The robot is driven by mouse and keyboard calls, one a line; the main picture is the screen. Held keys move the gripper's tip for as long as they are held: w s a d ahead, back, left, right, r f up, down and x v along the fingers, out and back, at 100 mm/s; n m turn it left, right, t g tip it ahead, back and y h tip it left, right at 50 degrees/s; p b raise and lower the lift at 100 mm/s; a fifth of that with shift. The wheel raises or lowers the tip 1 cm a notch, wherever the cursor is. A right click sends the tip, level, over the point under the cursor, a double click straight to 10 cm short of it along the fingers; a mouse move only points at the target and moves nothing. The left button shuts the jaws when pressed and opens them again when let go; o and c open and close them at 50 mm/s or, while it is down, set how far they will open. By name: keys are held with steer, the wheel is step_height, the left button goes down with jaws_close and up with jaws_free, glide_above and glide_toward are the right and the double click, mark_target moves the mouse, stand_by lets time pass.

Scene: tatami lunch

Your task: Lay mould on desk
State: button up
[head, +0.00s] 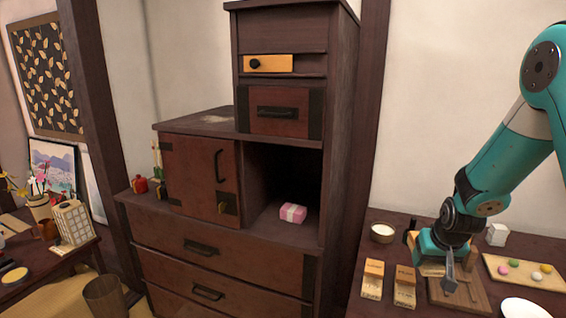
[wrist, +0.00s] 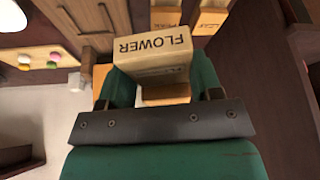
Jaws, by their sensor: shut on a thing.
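My gripper (head: 440,268) is over the dark wooden desk (head: 345,300) on the right in the head view. In the wrist view my gripper (wrist: 160,88) is shut on a pale wooden mould (wrist: 150,65) with FLOWER on its face. In the head view the held mould is mostly hidden by the gripper. I cannot tell whether it touches anything below. Two more labelled wooden moulds, a left one (head: 372,280) and a right one (head: 405,287), are on the desk just left of the gripper.
A brown board (head: 475,300) lies under and beside the gripper. A tray of coloured sweets (head: 525,283), a white plate (head: 525,308), a small white box (head: 496,235) and a bowl (head: 382,233) crowd the desk. A tall cabinet (head: 345,150) stands to the left.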

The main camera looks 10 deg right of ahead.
steer(key=s+a+f+n, duration=0.1)
steer(key=a+f, duration=0.1)
steer(key=a, duration=0.5)
steer(key=s+a+f+n+y, duration=0.1)
steer(key=a+f+n, duration=0.1)
steer(key=a, duration=0.6)
steer(key=shift+s+a+f+n, duration=0.2)
steer(key=shift+s+f+n, duration=0.15)
steer(key=shift+f, duration=0.5)
step_height(320, 180, up, 12)
steer(key=f+m+h, duration=0.1)
steer(key=m+h, duration=0.1)
steer(key=m, duration=0.5)
glide_above(461, 304)
steer(key=s, duration=0.1)
steer(key=shift+a+r+n, duration=0.25)
steer(key=shift+a, duration=0.05)
step_height(461, 304, down, 20)
steer(key=shift+r+p, duration=0.15)
steer(key=shift+p, duration=0.3)
